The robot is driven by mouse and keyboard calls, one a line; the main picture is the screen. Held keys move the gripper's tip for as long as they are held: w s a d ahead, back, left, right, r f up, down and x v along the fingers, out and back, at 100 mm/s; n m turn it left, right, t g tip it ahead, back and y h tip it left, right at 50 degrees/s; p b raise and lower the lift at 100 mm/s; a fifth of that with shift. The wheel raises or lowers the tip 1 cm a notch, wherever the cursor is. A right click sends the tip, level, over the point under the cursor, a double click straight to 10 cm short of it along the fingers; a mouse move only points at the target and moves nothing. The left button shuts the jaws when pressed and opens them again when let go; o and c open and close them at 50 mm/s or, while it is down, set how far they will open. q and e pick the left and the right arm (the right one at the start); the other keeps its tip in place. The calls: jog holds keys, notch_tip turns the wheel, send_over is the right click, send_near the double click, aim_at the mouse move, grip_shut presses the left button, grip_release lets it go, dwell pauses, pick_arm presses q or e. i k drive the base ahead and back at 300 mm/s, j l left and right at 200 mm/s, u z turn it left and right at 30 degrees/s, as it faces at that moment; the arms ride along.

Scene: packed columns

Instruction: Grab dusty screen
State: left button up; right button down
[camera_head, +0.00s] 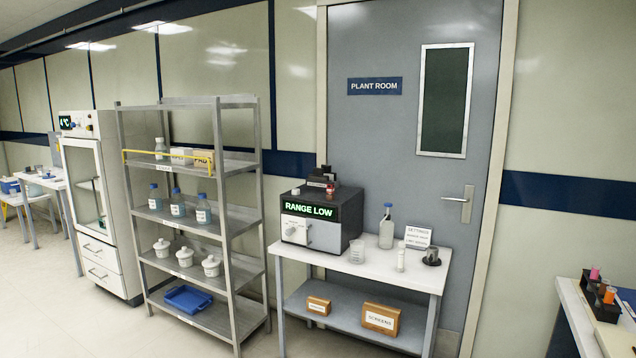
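I cannot make out a dusty screen for certain. A brown box with a white label that seems to read "SCREENS" (381,320) sits on the lower shelf of the white table. A smaller brown box (319,306) with an unreadable label sits to its left. On the tabletop stands a dark instrument (321,220) with a lit green "RANGE LOW" display and small dark and red parts on top. Neither of my grippers is in view.
The white table (372,270) also bears a beaker (356,251), a clear bottle (386,232), a text card (418,237) and a small dark round item (431,258). A metal shelf rack (247,215) stands left. A tube rack (606,301) is at right. Floor shows in front.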

aim_at(318, 172)
jog(key=i+u, duration=0.25)
jog(key=i, duration=0.8)
